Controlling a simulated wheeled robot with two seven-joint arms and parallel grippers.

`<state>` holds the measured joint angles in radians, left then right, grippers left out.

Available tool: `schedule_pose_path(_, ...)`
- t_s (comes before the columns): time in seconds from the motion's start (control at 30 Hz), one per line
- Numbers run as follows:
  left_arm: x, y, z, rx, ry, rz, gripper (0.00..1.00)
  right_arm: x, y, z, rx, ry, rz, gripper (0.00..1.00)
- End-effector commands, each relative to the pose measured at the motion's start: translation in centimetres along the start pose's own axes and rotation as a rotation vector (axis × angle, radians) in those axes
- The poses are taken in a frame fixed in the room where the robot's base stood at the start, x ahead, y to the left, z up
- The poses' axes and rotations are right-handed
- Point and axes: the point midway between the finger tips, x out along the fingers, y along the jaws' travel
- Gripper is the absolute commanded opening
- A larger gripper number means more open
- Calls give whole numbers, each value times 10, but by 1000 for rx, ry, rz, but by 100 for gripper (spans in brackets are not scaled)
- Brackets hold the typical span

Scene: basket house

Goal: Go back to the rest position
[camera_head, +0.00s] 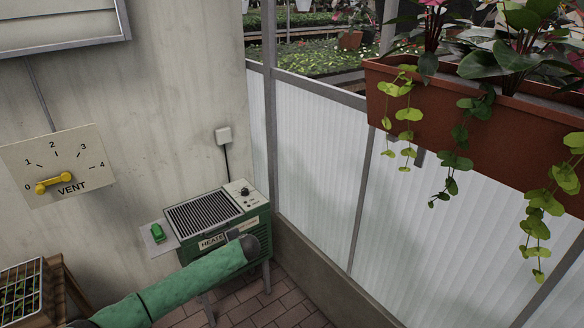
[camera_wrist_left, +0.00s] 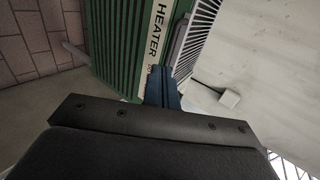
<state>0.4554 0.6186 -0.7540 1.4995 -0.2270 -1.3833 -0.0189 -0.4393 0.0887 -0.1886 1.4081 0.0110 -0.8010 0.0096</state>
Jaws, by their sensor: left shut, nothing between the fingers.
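My left arm, with a green sleeve, comes in from the lower left in the head view, and its dark end lies in front of the heater. My left gripper's narrow dark fingers (camera_wrist_left: 162,80) show in the left wrist view, shut and empty, in front of the heater's front. The green heater (camera_head: 238,222) stands on legs by the wall, with a slatted top and a HEATER label; it fills the upper middle of the left wrist view (camera_wrist_left: 118,45). I cannot tell whether the fingers touch it. My right gripper is in neither view.
A green switch (camera_head: 158,233) sits on a pale plate left of the heater. A VENT dial (camera_head: 60,165) with a yellow handle at 0 is on the wall. A brown planter (camera_head: 450,120) hangs at the right. A tray (camera_head: 22,290) stands lower left.

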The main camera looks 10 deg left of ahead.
Motion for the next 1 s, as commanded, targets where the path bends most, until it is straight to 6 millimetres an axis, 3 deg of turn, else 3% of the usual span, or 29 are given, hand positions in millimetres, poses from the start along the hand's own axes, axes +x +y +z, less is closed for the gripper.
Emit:
schedule_pose_path(0.3,0,5,-27,-18,143,29,0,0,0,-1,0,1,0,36)
schedule_pose_path(0.57,1,-12,-65,-141,310,98,0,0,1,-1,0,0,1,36)
schedule_pose_path(0.77,-3,28,-77,-239,382,196,0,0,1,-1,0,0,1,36)
schedule_pose_path(0.87,-4,57,-76,-280,398,247,0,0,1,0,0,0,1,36)
schedule_pose_path(1.0,-7,110,-68,-341,403,328,0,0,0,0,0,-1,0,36)
